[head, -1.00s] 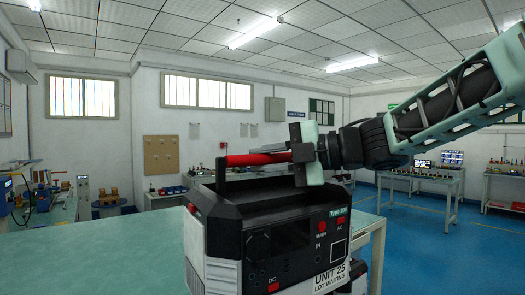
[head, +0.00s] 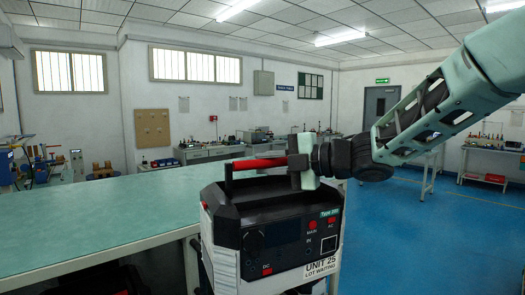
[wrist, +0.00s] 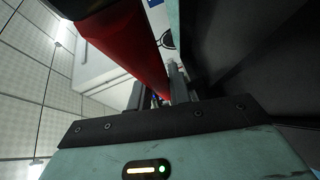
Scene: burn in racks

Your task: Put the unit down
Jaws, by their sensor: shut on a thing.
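The unit (head: 272,232) is a black and white box labelled "UNIT 25 LOT WAITING", with a red top handle (head: 256,163). In the head view it is upright at the lower middle, in front of the right part of the green-topped table (head: 90,215). My gripper (head: 300,162) is shut on the right part of the red handle. In the wrist view the red handle (wrist: 128,45) runs between the jaws (wrist: 160,95). The underside of the unit is out of frame, so I cannot tell what is beneath it.
The green tabletop's visible part is bare. Dark items (head: 95,282) sit under it at the lower left. Workbenches with equipment (head: 215,150) line the back wall. Blue floor (head: 410,235) is clear at the right, before another bench (head: 495,160).

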